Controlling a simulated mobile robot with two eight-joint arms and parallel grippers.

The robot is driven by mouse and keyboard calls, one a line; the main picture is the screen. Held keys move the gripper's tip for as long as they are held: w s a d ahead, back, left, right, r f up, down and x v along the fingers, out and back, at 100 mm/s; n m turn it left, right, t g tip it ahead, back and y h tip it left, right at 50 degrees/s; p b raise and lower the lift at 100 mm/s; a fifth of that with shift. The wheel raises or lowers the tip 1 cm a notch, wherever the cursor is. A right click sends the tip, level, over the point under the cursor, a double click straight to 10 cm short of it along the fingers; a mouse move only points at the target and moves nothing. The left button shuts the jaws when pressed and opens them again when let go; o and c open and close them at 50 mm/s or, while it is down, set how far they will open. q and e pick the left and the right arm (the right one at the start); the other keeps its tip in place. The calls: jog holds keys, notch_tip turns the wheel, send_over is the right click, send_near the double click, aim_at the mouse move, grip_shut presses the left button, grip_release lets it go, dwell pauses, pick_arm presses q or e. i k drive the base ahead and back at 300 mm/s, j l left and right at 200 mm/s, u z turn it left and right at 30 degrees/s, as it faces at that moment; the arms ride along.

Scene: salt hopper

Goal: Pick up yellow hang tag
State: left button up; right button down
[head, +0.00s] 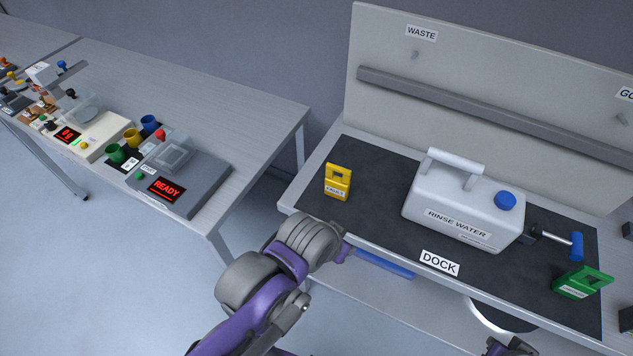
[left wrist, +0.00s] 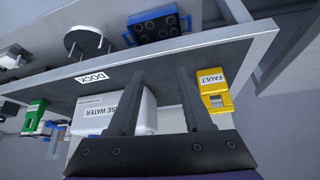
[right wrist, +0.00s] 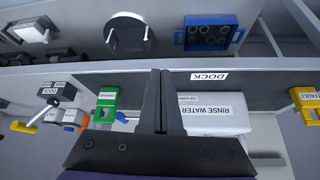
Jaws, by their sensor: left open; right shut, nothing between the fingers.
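The yellow hang tag (head: 338,190), labelled FAULT, stands on the dark mat near the left end of the dock table. It also shows in the left wrist view (left wrist: 214,82), just right of the fingers, and at the right edge of the right wrist view (right wrist: 307,104). My left gripper (left wrist: 160,74) is open and empty, apart from the tag. In the head view my left arm reaches in front of the table's front edge, below the tag, and its fingers cannot be made out. My right gripper (right wrist: 160,74) is shut and empty, pointing toward the table.
A white RINSE WATER jug (head: 430,201) with a blue cap stands right of the tag. A green tag (head: 583,283) lies at the right. A backboard (head: 480,55) with a rail rises behind. A side table (head: 255,115) with devices and cups stands left, across a gap.

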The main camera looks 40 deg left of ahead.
aim_at(338, 187)
jog(key=k+u, duration=0.1)
jog(key=u, duration=0.25)
jog(key=k+u, duration=0.15)
jog(key=u, duration=0.25)
jog(key=k+u, duration=0.1)
jog(key=u, duration=0.25)
jog(key=i+l, duration=0.2)
jog(key=i, duration=0.15)
